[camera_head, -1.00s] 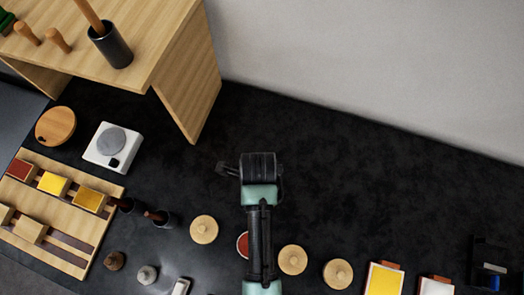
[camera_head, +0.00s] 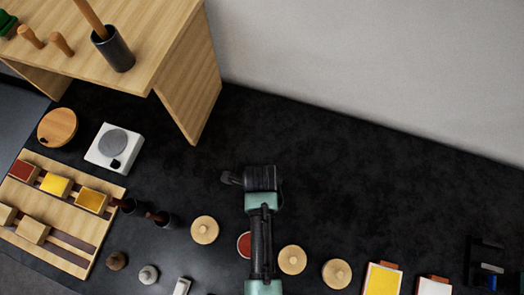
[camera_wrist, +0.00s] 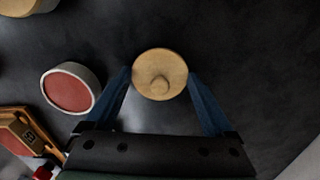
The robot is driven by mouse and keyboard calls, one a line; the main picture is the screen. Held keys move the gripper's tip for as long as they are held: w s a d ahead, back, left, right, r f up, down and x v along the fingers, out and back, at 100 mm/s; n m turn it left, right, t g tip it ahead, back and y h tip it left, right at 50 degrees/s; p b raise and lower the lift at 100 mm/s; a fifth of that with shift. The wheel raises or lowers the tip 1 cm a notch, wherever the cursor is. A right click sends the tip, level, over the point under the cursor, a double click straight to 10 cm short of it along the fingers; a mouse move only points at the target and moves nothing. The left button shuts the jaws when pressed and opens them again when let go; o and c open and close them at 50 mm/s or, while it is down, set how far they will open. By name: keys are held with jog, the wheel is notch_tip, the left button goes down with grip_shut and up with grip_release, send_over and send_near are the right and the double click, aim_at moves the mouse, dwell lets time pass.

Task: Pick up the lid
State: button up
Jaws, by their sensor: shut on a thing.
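The lid (camera_wrist: 160,75) is a round pale wooden disc with a small knob, seen from above in the wrist view. My gripper (camera_wrist: 161,78) has one blue finger at each side of its rim and is shut on it. An uncovered round pot (camera_wrist: 70,88) with a pale rim and red contents stands left of the gripped lid. In the head view the red pot (camera_head: 243,244) is partly covered by my arm, and my gripper and the gripped lid are hidden.
Round wooden lids sit left of my arm (camera_head: 204,229) and right of it (camera_head: 292,260), (camera_head: 337,274). A wooden rack (camera_head: 58,215) with coloured blocks is at left. Yellow and white trays (camera_head: 383,279) are at lower right. Dark surface behind my arm is clear.

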jog(key=shift+c, duration=0.5)
jog(key=shift+r, duration=0.1)
